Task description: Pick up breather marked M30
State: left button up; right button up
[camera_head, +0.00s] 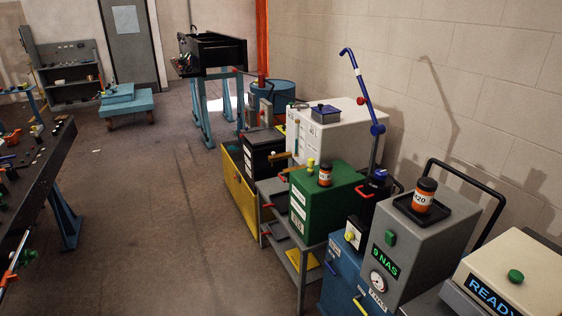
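An orange canister with a black cap and a white label (424,196) stands upright in a black tray on the grey machine; its label seems to end in "20". A smaller orange canister with a dark cap (325,176) stands upright on top of the green box; its label is too small to read. I cannot read "M30" on either one. Neither of my grippers is in view.
The grey machine (408,245) shows "9 NAS". A cream "READY" unit (515,275) is at the lower right. The green box (318,205) sits on a grey stand. A blue jointed arm (362,95) rises behind. A dark bench (32,190) is left. Open floor (150,220) lies between.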

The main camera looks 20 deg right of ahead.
aim_at(324, 181)
jog(key=i+z, duration=0.15)
jog(key=i, duration=0.35)
jog(key=i+j+z, duration=0.1)
jog(key=i, duration=0.45)
jog(key=i+j+z, duration=0.15)
jog(key=i, duration=0.35)
jog(key=i+j+z, duration=0.15)
jog(key=z, duration=0.25)
jog(key=i+j+z, duration=0.55)
jog(key=z, duration=0.25)
